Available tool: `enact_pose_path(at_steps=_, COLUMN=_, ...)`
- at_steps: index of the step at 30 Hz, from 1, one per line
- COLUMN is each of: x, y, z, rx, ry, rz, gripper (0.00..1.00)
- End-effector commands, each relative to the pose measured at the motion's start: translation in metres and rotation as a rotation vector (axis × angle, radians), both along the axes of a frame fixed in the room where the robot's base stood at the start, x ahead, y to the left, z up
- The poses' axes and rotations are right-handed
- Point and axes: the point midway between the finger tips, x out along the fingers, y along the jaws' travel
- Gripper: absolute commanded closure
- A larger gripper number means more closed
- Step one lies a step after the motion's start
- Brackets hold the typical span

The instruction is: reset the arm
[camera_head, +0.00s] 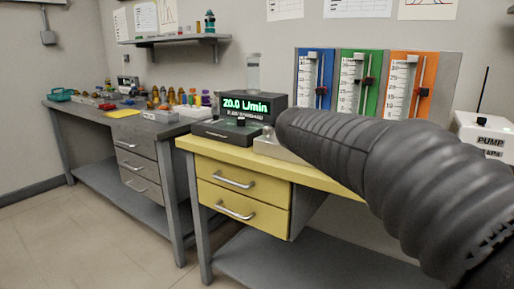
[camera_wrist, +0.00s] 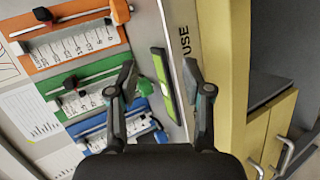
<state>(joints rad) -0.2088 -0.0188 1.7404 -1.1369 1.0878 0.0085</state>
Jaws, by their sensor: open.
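My gripper (camera_wrist: 160,80) shows in the wrist view with its two black fingers spread apart and nothing between them. Past the fingertips is a pale grey surface with a bright green strip (camera_wrist: 163,75) and partly hidden dark lettering. In the head view a large black ribbed part of my arm (camera_head: 390,165) reaches in from the lower right across the yellow bench; the fingers cannot be made out there.
Blue (camera_head: 312,75), green (camera_head: 357,85) and orange (camera_head: 408,85) gauge panels stand behind the yellow bench (camera_head: 240,184). A white pump box (camera_head: 485,135) is at right. A grey bench (camera_head: 130,120) with several small items stands left.

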Motion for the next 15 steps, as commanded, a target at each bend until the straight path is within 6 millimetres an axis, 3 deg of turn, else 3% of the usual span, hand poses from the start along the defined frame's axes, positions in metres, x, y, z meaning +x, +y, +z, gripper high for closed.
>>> enact_pose_path(at_steps=5, x=-0.057, y=0.014, z=-0.072, rx=0.272, ry=0.089, rz=-0.023, gripper=0.50)
enact_pose_path(at_steps=9, x=-0.118, y=0.031, z=-0.123, rx=0.525, ry=0.134, rz=-0.073, gripper=0.50)
enact_pose_path(at_steps=15, x=-0.206, y=0.060, z=-0.177, rx=0.866, ry=0.140, rz=-0.171, gripper=0.50)
